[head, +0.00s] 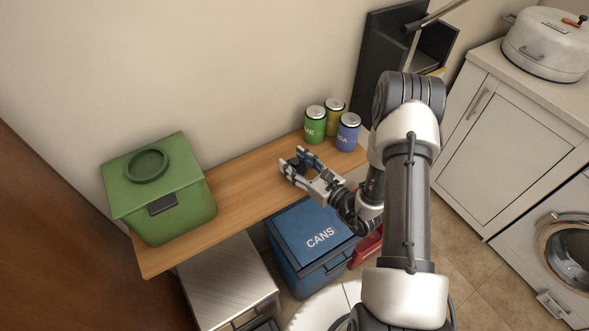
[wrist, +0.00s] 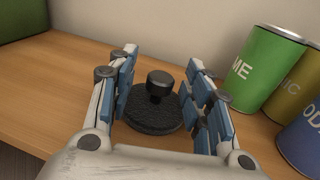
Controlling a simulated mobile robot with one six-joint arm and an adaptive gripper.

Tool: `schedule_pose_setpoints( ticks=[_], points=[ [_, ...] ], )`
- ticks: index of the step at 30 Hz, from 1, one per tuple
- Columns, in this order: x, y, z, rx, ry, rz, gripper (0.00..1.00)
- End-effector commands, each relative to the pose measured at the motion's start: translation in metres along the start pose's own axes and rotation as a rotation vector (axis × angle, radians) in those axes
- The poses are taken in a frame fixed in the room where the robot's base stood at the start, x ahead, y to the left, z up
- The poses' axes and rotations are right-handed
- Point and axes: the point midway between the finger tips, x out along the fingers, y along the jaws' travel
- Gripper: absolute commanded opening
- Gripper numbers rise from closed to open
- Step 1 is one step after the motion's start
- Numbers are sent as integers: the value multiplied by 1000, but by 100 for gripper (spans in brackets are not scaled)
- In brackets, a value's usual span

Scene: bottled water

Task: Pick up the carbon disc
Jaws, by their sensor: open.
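The carbon disc (wrist: 150,112) is a dark, rough round disc with a black knob (wrist: 159,84) on top. In the wrist view it lies on the wooden shelf (wrist: 60,110), between the two fingers of my gripper (wrist: 159,92). The fingers are open, with a gap visible beside the knob.
A green can (head: 315,124), a yellow can (head: 335,109) and a blue can (head: 348,131) stand right of my gripper. A green lidded box (head: 175,205) sits at the shelf's left end. A blue bin (head: 308,245) marked CANS is below. Shelf between box and gripper is clear.

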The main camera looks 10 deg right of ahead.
Motion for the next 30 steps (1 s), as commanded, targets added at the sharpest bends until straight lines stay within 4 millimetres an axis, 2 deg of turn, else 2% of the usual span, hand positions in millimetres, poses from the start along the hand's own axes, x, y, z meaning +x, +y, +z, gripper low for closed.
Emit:
schedule_pose_setpoints(
  ticks=[3,9,25,30],
  points=[
    [6,0,0,0,-1,0,46],
    [6,0,1,0,-1,-1,45],
    [6,0,0,0,0,0,10],
    [6,0,0,0,0,0,9]
  ],
)
